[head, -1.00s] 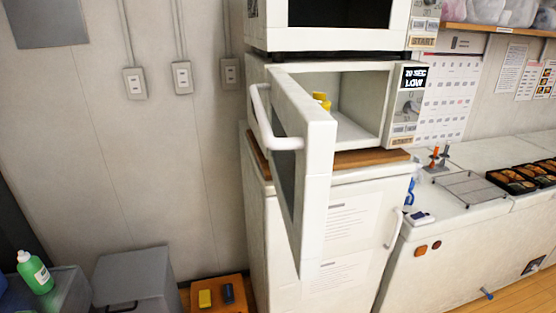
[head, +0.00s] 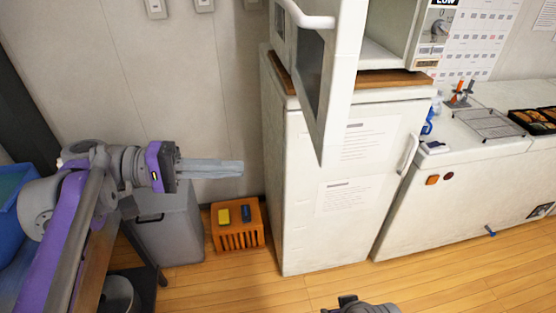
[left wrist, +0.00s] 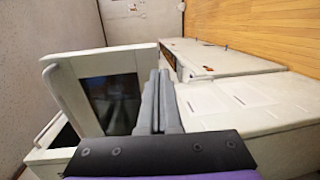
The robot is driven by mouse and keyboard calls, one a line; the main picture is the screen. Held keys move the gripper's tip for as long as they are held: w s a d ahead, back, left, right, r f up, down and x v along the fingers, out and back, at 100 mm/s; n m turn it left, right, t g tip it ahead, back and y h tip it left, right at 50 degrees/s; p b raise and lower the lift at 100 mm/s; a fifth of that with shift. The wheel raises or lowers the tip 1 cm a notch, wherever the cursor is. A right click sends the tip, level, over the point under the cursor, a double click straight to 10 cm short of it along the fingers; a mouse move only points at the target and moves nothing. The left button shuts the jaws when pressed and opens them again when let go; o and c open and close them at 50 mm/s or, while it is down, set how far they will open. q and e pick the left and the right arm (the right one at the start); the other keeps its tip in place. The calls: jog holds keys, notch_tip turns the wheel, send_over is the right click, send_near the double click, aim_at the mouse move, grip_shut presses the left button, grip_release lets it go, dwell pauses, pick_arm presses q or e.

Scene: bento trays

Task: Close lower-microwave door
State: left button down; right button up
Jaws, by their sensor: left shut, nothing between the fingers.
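The lower-microwave door (head: 337,110) stands wide open, swung out toward me from the left side of the cavity. It is white with a dark window and a white handle (head: 312,20) at the top of the view. Part of the open lower microwave (head: 385,55) shows behind it; its top is cut off. My left gripper (head: 242,168) is shut and empty, left of the door and apart from it, below handle height. In the left wrist view the shut fingers (left wrist: 160,75) overlap the door's edge (left wrist: 62,95). My right gripper's fingers are not visible.
The microwave rests on a wooden board (head: 405,78) on a white fridge (head: 305,190). An orange crate (head: 240,240) and a grey bin (head: 175,235) stand on the floor below my left gripper. A white counter (head: 470,190) is at right. The floor in front is clear.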

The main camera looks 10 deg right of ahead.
pick_arm(q)
notch_tip(320, 180, up, 3)
jog(key=a+h, duration=0.1)
send_near(321, 147)
jog(key=d, duration=0.6)
jog(key=shift+s+d+f+p, duration=0.1)
jog(key=shift+s+d+p, duration=0.05)
jog(key=shift+d+p, duration=0.25)
